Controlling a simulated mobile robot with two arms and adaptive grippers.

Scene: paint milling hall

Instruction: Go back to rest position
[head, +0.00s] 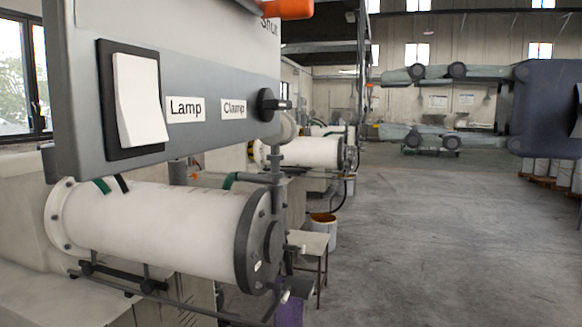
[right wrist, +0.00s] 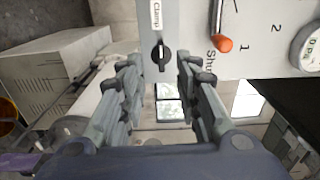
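My right gripper (head: 383,104) is at the upper right of the head view, its two fingers spread wide and pointing left, with nothing between them. In the right wrist view the same gripper (right wrist: 160,78) is open, facing the panel. The grey control panel (head: 215,95) fills the upper left of the head view. It carries a white Lamp rocker (head: 140,100) and a black Clamp knob (head: 268,104). The knob (right wrist: 160,57) shows beyond the fingertips in the right wrist view, apart from them. My left gripper is not in view.
An orange-handled lever (head: 288,8) juts from the panel's upper edge. A white horizontal mill cylinder (head: 165,230) lies below the panel. A small stool (head: 310,243) and a yellow bucket (head: 322,226) stand beside it. The grey floor (head: 440,240) at right is clear.

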